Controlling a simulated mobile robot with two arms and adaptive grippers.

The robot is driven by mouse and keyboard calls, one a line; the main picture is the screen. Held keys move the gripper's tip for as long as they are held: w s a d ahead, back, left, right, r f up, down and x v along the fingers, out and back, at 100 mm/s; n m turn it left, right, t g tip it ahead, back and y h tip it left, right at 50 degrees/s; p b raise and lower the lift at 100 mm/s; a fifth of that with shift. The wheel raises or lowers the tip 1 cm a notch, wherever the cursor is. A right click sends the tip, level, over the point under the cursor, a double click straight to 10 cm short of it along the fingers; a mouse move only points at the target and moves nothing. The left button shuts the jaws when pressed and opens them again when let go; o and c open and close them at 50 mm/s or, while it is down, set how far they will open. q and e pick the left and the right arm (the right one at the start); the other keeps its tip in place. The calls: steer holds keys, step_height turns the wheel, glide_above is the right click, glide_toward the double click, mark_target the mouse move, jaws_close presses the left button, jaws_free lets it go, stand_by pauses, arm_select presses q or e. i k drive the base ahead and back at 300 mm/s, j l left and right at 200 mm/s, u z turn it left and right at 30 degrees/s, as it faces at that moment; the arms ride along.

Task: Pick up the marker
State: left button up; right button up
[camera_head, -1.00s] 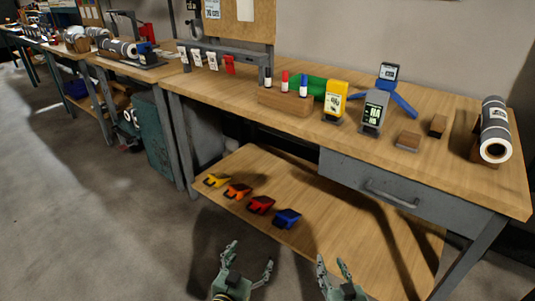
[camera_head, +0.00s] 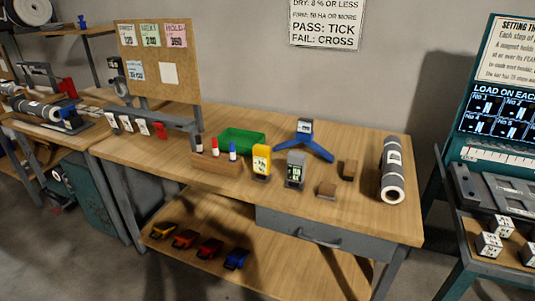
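Several markers stand upright in a wooden block holder (camera_head: 216,165) on the workbench, left of its middle. They are a black-capped marker (camera_head: 199,144), a red-capped marker (camera_head: 215,148) and a blue-capped marker (camera_head: 233,152), all with white bodies. Neither of my grippers shows in the head view now.
On the workbench (camera_head: 300,215) are a green tray (camera_head: 242,141), a yellow device (camera_head: 261,160), a grey device (camera_head: 295,170), a blue stand (camera_head: 305,143), small wooden blocks (camera_head: 327,190) and a grey roll (camera_head: 391,170). Colored scoops (camera_head: 210,248) lie on the lower shelf. A teal machine (camera_head: 490,170) stands right.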

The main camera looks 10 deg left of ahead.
mark_target(232, 144)
steer(key=i+j+z, duration=0.15)
steer(key=j+z, duration=0.15)
steer(key=j, duration=0.2)
steer(key=i+j+z, duration=0.1)
steer(key=j+z, duration=0.25)
steer(key=j, duration=0.15)
steer(key=j+z, duration=0.3)
steer(key=j, duration=0.25)
